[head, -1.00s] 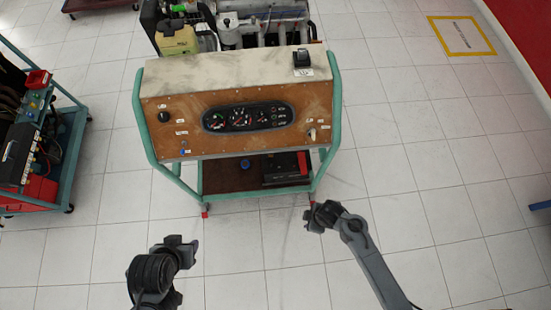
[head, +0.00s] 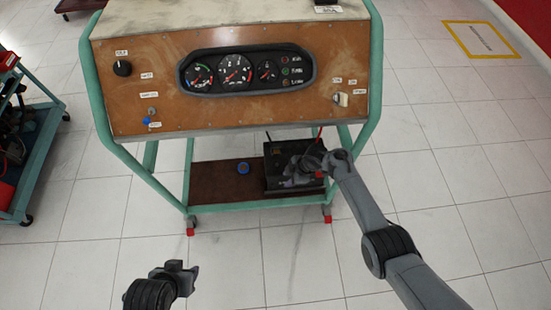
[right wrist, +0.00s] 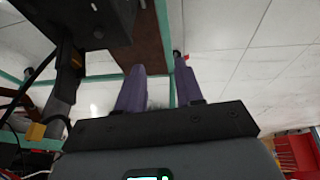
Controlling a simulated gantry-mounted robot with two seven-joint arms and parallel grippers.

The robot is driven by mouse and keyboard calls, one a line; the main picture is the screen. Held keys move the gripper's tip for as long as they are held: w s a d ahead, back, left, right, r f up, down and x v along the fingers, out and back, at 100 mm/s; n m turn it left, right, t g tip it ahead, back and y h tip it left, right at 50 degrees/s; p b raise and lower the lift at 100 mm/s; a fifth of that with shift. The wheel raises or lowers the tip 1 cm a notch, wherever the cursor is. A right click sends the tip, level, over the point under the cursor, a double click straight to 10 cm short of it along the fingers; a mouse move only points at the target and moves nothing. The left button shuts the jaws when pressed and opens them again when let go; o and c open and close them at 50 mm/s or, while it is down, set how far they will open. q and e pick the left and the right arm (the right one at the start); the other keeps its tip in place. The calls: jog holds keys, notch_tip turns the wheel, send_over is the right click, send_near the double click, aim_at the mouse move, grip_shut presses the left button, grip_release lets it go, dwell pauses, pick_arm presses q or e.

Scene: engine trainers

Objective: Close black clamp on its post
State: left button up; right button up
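The black battery (head: 283,183) sits on the lower shelf of the engine trainer, under the instrument panel. I cannot make out the black clamp or its post for certain. A dark long shape (right wrist: 65,85) with thin black cables is at the left of the right wrist view; I cannot tell if it is the clamp. My right gripper (head: 298,170) is at the battery in the head view and hides part of it. In the right wrist view its purple fingers (right wrist: 158,68) are apart with nothing between them. My left gripper (head: 181,272) is low in front of the trainer, its opening unclear.
The trainer's wooden gauge panel (head: 235,80) overhangs the shelf (head: 215,184). Its green frame (head: 366,110) stands beside my right arm. A blue cap (head: 243,167) is on the shelf. A red cable (head: 319,135) rises above the battery. The tiled floor in front is clear.

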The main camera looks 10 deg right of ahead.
aim_at(277, 146)
jog(key=w+r+t+b, duration=0.1)
jog(key=w+b, duration=0.2)
jog(key=w, duration=0.1)
jog(key=w+r+t+b, duration=0.1)
jog(key=w+r+b, duration=0.1)
jog(key=w+b, duration=0.1)
jog(key=w+r+b, duration=0.1)
jog(key=w+b, duration=0.2)
jog(key=w, duration=0.2)
jog(key=shift+w+a+r+n+t, duration=0.15)
jog(key=shift+w+a+n+t, duration=0.15)
jog(key=shift+w+a+t, duration=0.1)
jog(key=b+x, duration=0.5)
pick_arm(q)
notch_tip(277, 146, down, 19)
jog(key=b, duration=0.2)
pick_arm(e)
jog(key=shift+x, duration=1)
pick_arm(q)
jog(key=shift+d, duration=0.1)
pick_arm(e)
jog(key=shift+w+a, duration=0.1)
pick_arm(q)
jog(key=shift+d+r, duration=0.1)
pick_arm(e)
grip_shut()
